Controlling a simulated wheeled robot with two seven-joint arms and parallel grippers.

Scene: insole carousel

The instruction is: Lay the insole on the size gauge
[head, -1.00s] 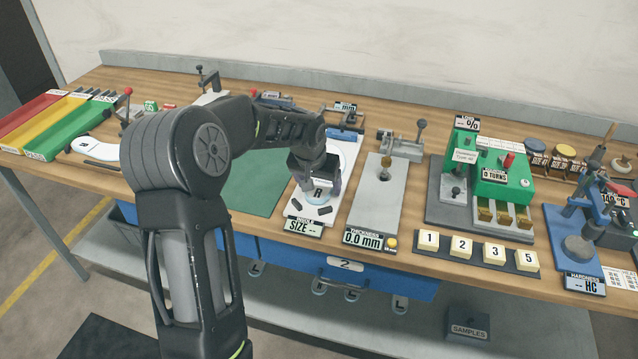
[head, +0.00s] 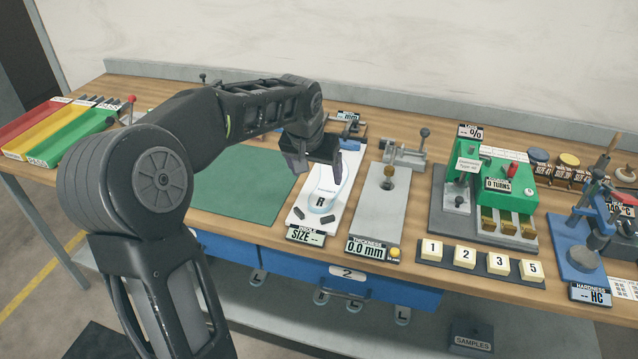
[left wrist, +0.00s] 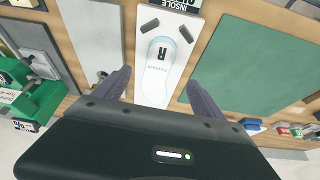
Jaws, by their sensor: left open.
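The white insole marked R (head: 322,200) lies flat on the white size gauge (head: 301,221), near the gauge's front end with its dark stops. The insole also shows in the left wrist view (left wrist: 160,62), lying lengthwise on the gauge board (left wrist: 187,28). The gauge's label reads "SIZE --". My left gripper (head: 316,170) is open above the gauge, behind and over the insole's far part. In the left wrist view the two fingers (left wrist: 158,85) stand apart on either side of the board, with nothing between them gripped. My right gripper is not in view.
A green mat (head: 245,185) lies bare left of the gauge. A grey thickness gauge (head: 378,210) stands close on its right, then a green machine (head: 500,180) and numbered blocks (head: 465,255). Coloured trays (head: 75,140) are at the far left.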

